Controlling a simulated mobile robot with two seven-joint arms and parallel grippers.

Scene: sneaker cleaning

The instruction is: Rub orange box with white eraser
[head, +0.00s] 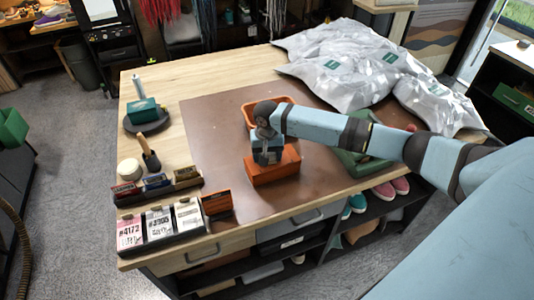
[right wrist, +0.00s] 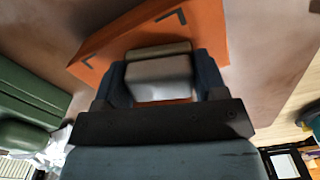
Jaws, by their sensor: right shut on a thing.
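The orange box (head: 273,172) lies on the brown mat near the front middle of the table. It also fills the upper middle of the right wrist view (right wrist: 213,40). My right gripper (head: 268,158) is right over the box, pointing down. In the right wrist view my right gripper (right wrist: 160,80) is shut on the white eraser (right wrist: 160,76), a whitish block between the two dark fingers. The eraser's lower end is at the box's top; I cannot tell for sure whether they touch. The left gripper does not show.
An orange tray (head: 249,112) stands behind the gripper and a green item (head: 352,160) lies to the right, partly behind my arm. Silver bags (head: 350,65) cover the back right. Card holders (head: 160,230) and a brush (head: 150,155) stand at left. The mat's left part is clear.

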